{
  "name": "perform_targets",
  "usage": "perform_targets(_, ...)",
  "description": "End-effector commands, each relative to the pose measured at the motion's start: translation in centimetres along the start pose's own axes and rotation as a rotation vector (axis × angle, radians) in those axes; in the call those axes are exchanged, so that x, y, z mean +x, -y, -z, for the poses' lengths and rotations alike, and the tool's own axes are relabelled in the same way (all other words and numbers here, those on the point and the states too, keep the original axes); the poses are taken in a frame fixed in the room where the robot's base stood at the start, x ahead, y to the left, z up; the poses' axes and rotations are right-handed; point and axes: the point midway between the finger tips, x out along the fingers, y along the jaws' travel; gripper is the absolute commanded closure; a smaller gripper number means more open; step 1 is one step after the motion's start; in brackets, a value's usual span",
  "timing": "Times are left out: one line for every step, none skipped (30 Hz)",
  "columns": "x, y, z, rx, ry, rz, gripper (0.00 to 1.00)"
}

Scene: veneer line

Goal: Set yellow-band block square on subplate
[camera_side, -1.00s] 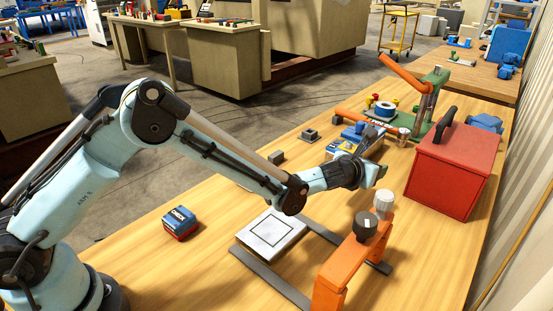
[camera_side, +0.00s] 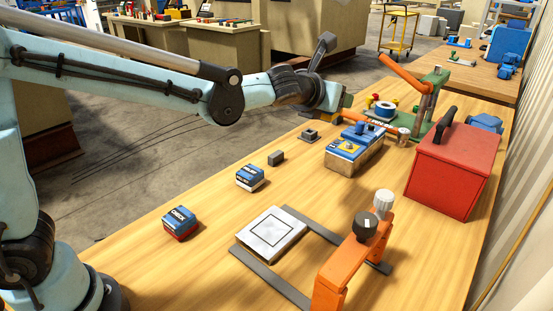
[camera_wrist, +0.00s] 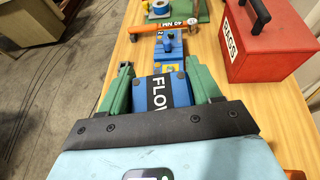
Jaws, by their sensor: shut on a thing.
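My gripper (camera_wrist: 160,76) is shut on a blue block (camera_wrist: 152,93) with a black label reading "FLOW", held between its green fingers in the wrist view. No yellow band can be made out on it. The subplate (camera_side: 270,233) is a pale plate with a black square outline, lying bare at the front middle, well away from my gripper.
Blue blocks with a red band (camera_side: 181,224) and a pale band (camera_side: 250,178) stand left of the subplate. An orange bracket (camera_side: 343,267) with knobs stands close on its right.

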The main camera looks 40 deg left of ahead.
Motion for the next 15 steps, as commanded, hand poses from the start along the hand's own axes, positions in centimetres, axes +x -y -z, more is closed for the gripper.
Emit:
perform_targets(-1.2,-0.9,-0.5,-0.004,0.001,-0.010,0.93)
perform_targets(-1.8,-1.4,-0.7,-0.007,0.000,-0.016,0.93)
perform_targets(-2.6,-2.0,-0.9,-0.010,0.001,-0.024,0.93)
perform_targets(-3.2,-2.5,-1.1,-0.012,0.001,-0.029,0.93)
perform_targets(-3.8,-2.9,-1.2,-0.014,0.001,-0.035,0.93)
perform_targets(-4.6,-3.5,-1.4,-0.016,0.001,-0.042,0.93)
perform_targets(-5.2,-4.0,-1.5,-0.019,0.001,-0.048,0.93)
perform_targets(-5.8,-4.5,-1.6,-0.022,0.001,-0.054,0.93)
perform_targets(-6.5,-5.1,-1.7,-0.025,0.001,-0.061,0.93)
perform_targets(-7.1,-5.5,-1.7,-0.028,0.001,-0.067,0.93)
perform_targets(-7.7,-6.0,-1.7,-0.031,0.001,-0.072,0.93)
perform_targets(-8.5,-6.6,-1.7,-0.033,0.002,-0.080,0.93)
perform_targets(-9.1,-7.0,-1.7,-0.035,0.002,-0.086,0.93)
perform_targets(-9.7,-7.5,-1.6,-0.037,0.002,-0.092,0.93)
perform_targets(-10.4,-8.1,-1.5,-0.040,0.002,-0.100,0.93)
